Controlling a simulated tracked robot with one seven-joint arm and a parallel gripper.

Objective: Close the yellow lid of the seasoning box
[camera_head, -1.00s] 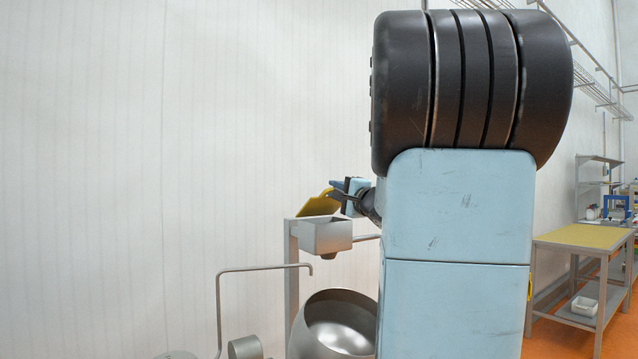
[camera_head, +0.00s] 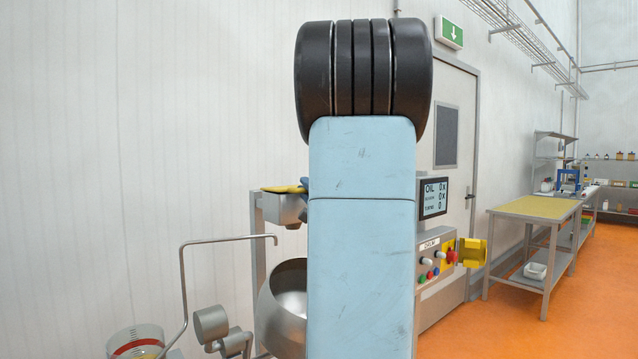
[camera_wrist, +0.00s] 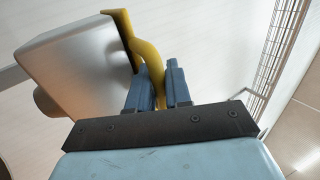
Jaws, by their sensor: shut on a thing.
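The yellow lid (camera_head: 283,189) lies nearly level along the top of the grey metal seasoning box (camera_head: 284,208) in the head view. I cannot tell whether it rests fully on the rim. In the wrist view the box (camera_wrist: 80,65) fills the upper left, and the yellow lid (camera_wrist: 123,35) shows at its edge. My gripper (camera_wrist: 159,82) is shut on the curved yellow part of the lid, which passes between its two blue fingers. In the head view my own arm hides most of the gripper and the box's right side.
A round metal vessel (camera_head: 283,315) stands below the box, partly behind my arm. A bent metal pipe (camera_head: 220,240) rises to its left. A control panel (camera_head: 440,265) with a yellow guard stands to the right. A work table (camera_head: 530,208) is further right, with open orange floor around it.

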